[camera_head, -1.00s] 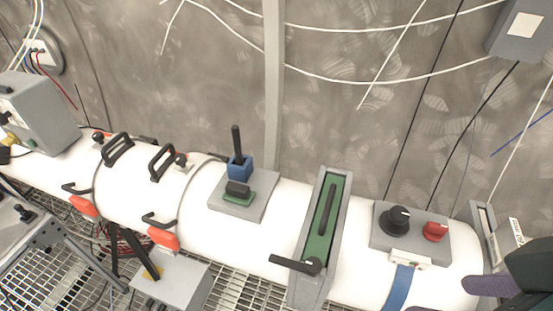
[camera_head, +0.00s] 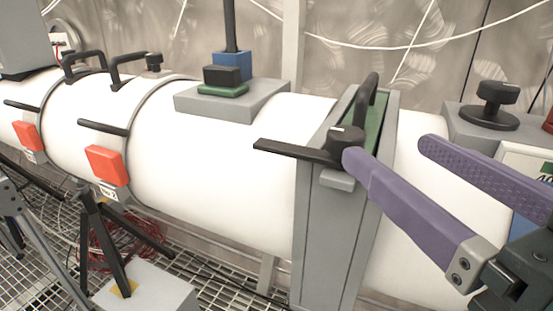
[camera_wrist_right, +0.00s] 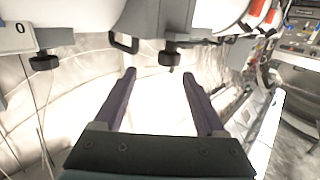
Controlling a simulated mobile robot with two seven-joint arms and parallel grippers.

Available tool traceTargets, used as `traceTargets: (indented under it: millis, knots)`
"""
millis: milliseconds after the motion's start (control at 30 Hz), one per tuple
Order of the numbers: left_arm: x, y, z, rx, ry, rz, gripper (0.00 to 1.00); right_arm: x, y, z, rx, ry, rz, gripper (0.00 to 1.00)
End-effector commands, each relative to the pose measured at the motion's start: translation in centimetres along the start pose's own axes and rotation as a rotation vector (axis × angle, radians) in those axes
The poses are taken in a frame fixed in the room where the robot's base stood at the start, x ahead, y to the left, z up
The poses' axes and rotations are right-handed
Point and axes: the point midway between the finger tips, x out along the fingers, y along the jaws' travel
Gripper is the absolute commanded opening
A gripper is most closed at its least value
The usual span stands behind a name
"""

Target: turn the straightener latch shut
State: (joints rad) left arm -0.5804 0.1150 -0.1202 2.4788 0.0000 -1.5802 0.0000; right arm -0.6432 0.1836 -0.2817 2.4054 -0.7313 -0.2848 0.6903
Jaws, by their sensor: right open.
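The straightener latch (camera_head: 297,151) is a black lever on the front top edge of a grey upright frame with a green panel (camera_head: 374,121). Its arm points left, out over the white pipe, from a round pivot at the frame. My right gripper (camera_head: 388,150) has two purple fingers, spread open with nothing between them. Its nearer fingertip is beside the latch pivot; I cannot tell if they touch. The other fingertip is over the pipe right of the frame. The open fingers (camera_wrist_right: 157,74) also show in the right wrist view. My left gripper is not in view.
A black handle stands on the green panel (camera_head: 367,100). Left on the white pipe (camera_head: 215,170) is a grey block with blue and green parts and a black rod (camera_head: 230,25). A black knob (camera_head: 492,98) is at the right. Orange clamps (camera_head: 106,165) are at left.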

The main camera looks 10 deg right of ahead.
Motion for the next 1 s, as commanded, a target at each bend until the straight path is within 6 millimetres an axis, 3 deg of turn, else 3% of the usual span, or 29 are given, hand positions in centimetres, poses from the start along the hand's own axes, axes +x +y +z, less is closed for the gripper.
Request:
traceTargets:
  millis: [33,133,367,700,1000]
  knots:
    - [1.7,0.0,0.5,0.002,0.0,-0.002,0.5,0.0,-0.4,1.4,0.001,0.019,-0.018,0.73]
    - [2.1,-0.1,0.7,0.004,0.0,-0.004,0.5,0.0,-1.0,1.4,0.001,0.043,-0.04,0.73]
    - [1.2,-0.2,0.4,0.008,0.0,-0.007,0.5,1.6,-1.2,0.7,0.001,0.054,-0.049,0.73]
    - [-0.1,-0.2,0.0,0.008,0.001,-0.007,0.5,7.2,-1.4,0.5,0.0,0.052,-0.047,0.73]
    - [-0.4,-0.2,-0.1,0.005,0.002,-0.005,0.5,9.8,-1.5,0.6,0.002,0.049,-0.045,0.73]
